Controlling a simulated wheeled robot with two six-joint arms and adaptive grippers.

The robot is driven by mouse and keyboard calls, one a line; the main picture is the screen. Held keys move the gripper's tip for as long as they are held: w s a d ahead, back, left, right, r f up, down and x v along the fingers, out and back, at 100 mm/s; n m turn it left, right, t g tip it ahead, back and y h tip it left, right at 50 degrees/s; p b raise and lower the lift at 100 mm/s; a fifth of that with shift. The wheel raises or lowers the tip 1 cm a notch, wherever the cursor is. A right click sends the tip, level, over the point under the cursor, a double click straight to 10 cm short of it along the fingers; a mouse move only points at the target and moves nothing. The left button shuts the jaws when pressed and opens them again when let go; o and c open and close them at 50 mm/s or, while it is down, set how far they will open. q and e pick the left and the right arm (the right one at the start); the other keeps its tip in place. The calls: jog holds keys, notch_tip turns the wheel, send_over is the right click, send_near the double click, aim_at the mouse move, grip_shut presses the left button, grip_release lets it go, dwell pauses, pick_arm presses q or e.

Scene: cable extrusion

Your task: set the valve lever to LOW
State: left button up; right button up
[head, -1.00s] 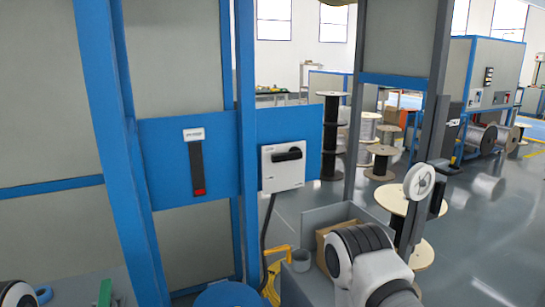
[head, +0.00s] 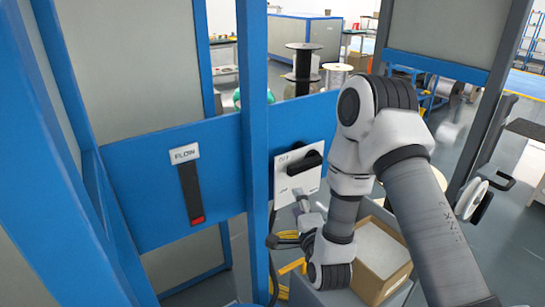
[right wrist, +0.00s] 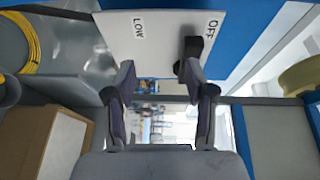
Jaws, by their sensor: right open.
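The valve lever (head: 304,162) is a black handle on a white plate (head: 284,192) fixed to the blue panel. In the right wrist view the black lever (right wrist: 195,46) sits beside the OFF label, and the LOW label (right wrist: 139,28) is at the plate's other side. My right gripper (head: 302,200) is at the lower part of the plate, below the lever. In the right wrist view its fingers (right wrist: 156,72) are spread and empty, with the right fingertip close to the lever; I cannot tell if they touch. My left gripper is out of view.
A black slot marked FLOW (head: 191,190) with a red end is on the panel to the left. A blue post (head: 256,130) stands between it and the plate. A cardboard box (head: 382,255) and yellow cable (head: 288,240) are below. Spools stand behind.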

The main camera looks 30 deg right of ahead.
aim_at(293, 172)
jog(key=shift+t+h, duration=0.3)
jog(key=w+d+r+p, duration=0.1)
jog(key=w, duration=0.1)
jog(key=w+d+r+p, duration=0.1)
jog(key=w, duration=0.2)
jog(key=w+d+r+p, duration=0.1)
jog(key=w+r, duration=0.1)
jog(key=shift+w+r+p, duration=0.1)
jog(key=shift+w+p, duration=0.2)
jog(key=shift+p, duration=0.05)
jog(key=shift+s+r, duration=0.1)
jog(key=shift+s, duration=0.15)
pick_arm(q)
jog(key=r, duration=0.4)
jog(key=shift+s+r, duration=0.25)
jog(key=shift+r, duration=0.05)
pick_arm(e)
jog(key=shift+w, duration=0.15)
grip_shut()
